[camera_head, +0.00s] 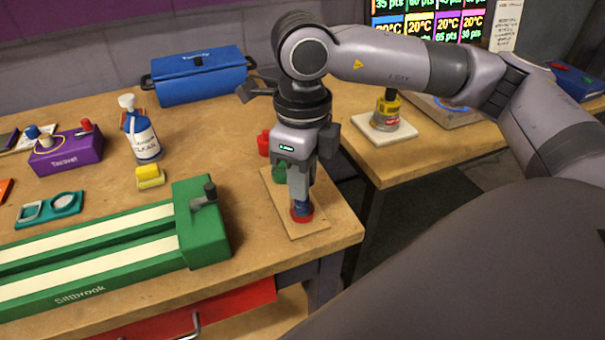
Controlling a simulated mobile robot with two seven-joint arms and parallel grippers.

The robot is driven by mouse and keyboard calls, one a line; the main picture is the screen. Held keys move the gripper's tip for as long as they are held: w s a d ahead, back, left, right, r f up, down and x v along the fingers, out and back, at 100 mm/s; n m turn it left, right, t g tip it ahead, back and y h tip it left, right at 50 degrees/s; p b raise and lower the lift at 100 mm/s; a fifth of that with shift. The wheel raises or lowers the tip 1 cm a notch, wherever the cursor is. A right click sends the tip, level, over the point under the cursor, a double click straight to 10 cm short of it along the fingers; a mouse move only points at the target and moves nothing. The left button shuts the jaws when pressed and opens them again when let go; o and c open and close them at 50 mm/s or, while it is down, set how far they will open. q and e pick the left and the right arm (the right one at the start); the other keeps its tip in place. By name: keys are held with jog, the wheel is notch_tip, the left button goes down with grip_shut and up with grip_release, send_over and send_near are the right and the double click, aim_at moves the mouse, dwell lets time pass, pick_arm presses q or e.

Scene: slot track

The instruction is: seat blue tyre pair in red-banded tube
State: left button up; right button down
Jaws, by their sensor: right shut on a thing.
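My right gripper (300,200) points straight down over the wooden board (308,228) near the table's front right corner. It is shut on the blue tyre pair (301,206), of which only a little blue shows between and below the fingers. The blue piece is right at the mouth of the red-banded tube (302,216). I cannot tell how deep it sits in the tube. A green piece (279,174) stands on the same board behind the gripper, partly hidden by it. My left gripper is out of view.
A red round piece (263,143) stands behind the board. The green Siltbrook track (100,250) with a black knob lies to the left.

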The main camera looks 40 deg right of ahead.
jog(key=shift+f, duration=0.15)
jog(key=c, duration=1)
grip_release()
jog(key=shift+c, duration=0.2)
